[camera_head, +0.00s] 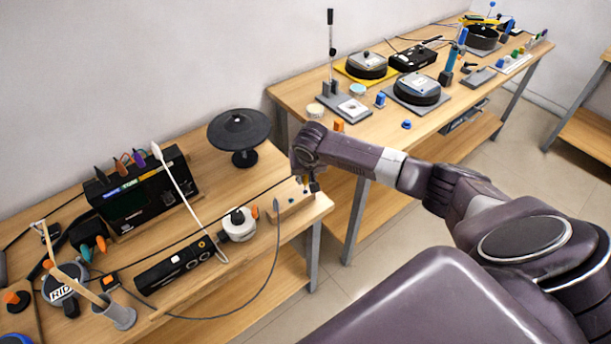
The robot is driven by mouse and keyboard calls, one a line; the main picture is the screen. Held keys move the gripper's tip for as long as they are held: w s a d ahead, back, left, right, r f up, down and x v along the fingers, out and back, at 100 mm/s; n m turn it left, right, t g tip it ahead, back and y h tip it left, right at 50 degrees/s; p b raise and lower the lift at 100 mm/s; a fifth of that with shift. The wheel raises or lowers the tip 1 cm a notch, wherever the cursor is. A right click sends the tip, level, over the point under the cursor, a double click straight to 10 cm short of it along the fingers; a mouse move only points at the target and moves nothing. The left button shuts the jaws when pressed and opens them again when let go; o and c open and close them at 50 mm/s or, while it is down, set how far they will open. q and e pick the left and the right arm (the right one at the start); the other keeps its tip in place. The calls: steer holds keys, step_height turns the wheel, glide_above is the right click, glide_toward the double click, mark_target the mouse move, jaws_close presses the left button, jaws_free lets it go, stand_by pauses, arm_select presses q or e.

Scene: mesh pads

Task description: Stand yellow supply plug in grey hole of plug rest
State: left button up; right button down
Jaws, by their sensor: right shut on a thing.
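The plug rest looks to be the light wooden block (290,201) at the right front corner of the near bench. My right gripper (312,186) points down over the right end of this block, with its fingers shut. A small yellowish bit shows between the fingers and appears to be the yellow supply plug, mostly hidden by the gripper. I cannot tell whether the plug touches the block. The grey hole is too small or too covered to make out. My left gripper is out of view.
A black round pad on a stand (239,133) is behind the block. A white round part (239,225) and a black power strip (178,266) lie to its left. A grey cable (277,245) loops over the bench's front edge. A second bench (300,97) stands behind.

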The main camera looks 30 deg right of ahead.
mark_target(306, 185)
stand_by(0.4)
steer(key=shift+p, duration=0.45)
steer(key=shift+p, duration=0.7)
stand_by(1.0)
steer(key=shift+f+b, duration=1.1)
steer(key=shift+f, duration=1)
steer(key=c, duration=1.8)
jaws_free()
steer(key=shift+r, duration=0.1)
